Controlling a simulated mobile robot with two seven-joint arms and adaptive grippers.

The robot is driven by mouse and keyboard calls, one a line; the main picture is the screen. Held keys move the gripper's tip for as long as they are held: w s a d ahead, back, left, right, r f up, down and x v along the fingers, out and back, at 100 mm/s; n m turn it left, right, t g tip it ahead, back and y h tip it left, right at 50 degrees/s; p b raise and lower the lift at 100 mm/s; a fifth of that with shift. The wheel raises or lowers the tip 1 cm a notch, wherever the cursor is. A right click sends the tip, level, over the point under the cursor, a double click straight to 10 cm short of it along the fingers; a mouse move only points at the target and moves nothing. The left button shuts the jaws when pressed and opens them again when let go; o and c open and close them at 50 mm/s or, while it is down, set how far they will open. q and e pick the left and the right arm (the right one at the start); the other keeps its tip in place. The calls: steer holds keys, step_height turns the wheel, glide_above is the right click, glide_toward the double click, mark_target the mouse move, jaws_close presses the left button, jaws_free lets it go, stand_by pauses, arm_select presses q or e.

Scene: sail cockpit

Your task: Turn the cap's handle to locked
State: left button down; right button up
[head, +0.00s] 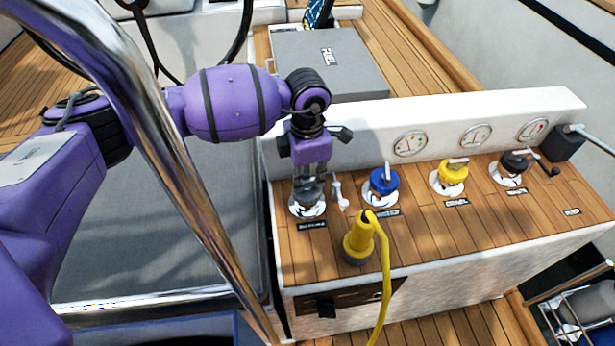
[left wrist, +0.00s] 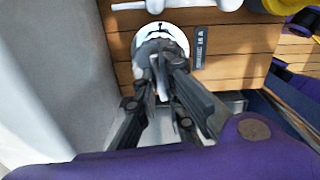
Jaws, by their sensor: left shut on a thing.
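A dark grey cap (head: 308,199) sits in a white round flange at the left end of the wooden-topped console. My left gripper (head: 309,181) points down onto it and is shut on its upright handle. In the left wrist view the pale thin handle (left wrist: 161,80) stands between the fingertips (left wrist: 164,72) of my left gripper, over the white flange (left wrist: 178,36). The fingers hide much of the cap, and its lock marks cannot be read. My right gripper is not in view.
A blue cap (head: 381,184), a yellow cap (head: 452,173) and a black cap (head: 514,163) stand to the right. A small white fitting (head: 339,194) is close beside the gripper. A yellow plug (head: 358,240) with a cable stands in front. A steel rail (head: 178,160) crosses before my arm.

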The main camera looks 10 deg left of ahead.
arm_select(q)
steer(key=shift+m+b, duration=0.35)
steer(key=shift+m, duration=1.35)
steer(key=c, duration=1.8)
jaws_free()
steer(key=shift+c, duration=0.2)
steer(key=shift+r, duration=0.1)
step_height(320, 180, up, 12)
steer(key=shift+d, duration=0.1)
